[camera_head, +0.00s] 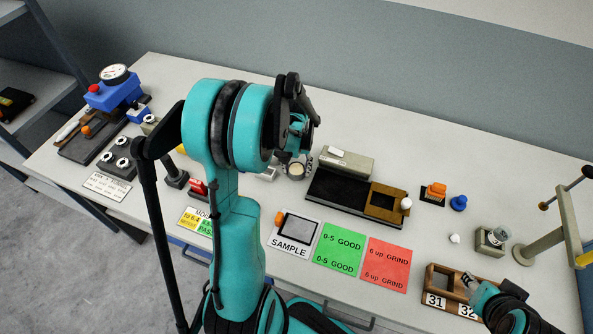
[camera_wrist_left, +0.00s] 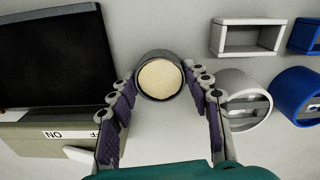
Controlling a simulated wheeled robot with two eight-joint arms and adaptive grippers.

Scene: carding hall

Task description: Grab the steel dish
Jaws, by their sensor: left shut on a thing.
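The steel dish (camera_wrist_left: 140,91) is a small round grey cup with a cream-coloured filling, seen from above in the left wrist view. My left gripper (camera_wrist_left: 162,82) has one finger on each side of it and is shut on it. In the head view the dish (camera_head: 296,171) shows just below my left gripper (camera_head: 299,155), partly hidden by the wrist. Whether it is clear of the table cannot be told. My right gripper (camera_head: 473,287) is at the lower right by a wooden block; its jaws are too small to judge.
A SAMPLE card (camera_head: 289,249), a green card (camera_head: 338,250) and a red card (camera_head: 387,265) lie in front. A blue gauge (camera_head: 117,92) stands far left.

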